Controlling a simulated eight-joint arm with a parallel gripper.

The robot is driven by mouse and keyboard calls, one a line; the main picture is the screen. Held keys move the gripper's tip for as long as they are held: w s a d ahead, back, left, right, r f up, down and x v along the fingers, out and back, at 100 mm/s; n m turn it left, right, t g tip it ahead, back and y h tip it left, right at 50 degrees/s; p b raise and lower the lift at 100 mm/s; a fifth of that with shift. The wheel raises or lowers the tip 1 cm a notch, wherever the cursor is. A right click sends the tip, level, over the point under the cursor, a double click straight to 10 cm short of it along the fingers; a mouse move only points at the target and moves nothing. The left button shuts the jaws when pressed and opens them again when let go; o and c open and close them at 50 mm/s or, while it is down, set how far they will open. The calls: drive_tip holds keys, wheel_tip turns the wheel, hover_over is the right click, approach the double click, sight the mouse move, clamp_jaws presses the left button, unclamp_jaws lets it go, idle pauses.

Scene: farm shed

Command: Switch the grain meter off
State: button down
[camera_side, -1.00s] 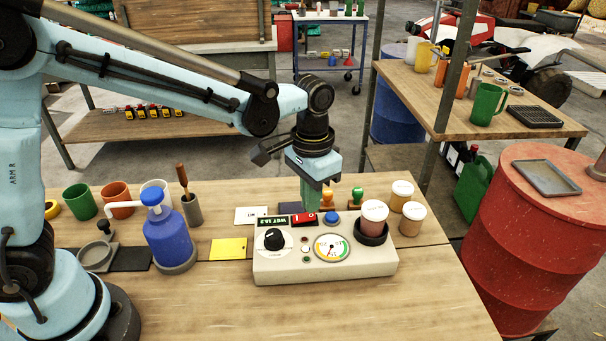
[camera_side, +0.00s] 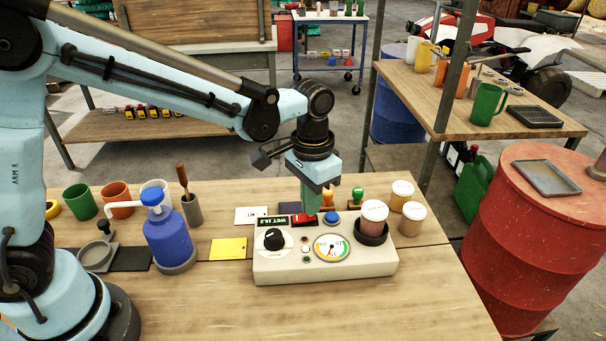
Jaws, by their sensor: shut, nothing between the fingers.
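The grain meter (camera_side: 345,267) is a cream box near the front of the bench. It has a lit green display (camera_side: 272,223) that seems to read WET 18.2, a black knob (camera_side: 274,239), a round dial (camera_side: 331,247) and a red rocker switch (camera_side: 302,220) at its back edge. My gripper (camera_side: 312,212) points down with its green fingers shut and empty. Its tips are at the right part of the red switch and partly hide it. I cannot tell whether they touch it.
A cup of reddish grain (camera_side: 374,213) sits in the meter's black ring. A blue pump bottle (camera_side: 168,237) and a yellow card (camera_side: 229,249) are left. The front bench is clear.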

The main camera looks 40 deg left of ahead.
drive_tip(key=shift+f, duration=0.55)
idle(0.4)
drive_tip(key=shift+r, duration=3.5)
drive_tip(key=s+a+n+t, duration=0.3)
drive_tip(key=s+a+t, duration=0.4)
drive_tip(key=s+a, duration=0.3)
drive_tip(key=shift+s+a+r, duration=0.3)
drive_tip(key=shift+a+r, duration=0.05)
drive_tip(key=shift+a, duration=0.85)
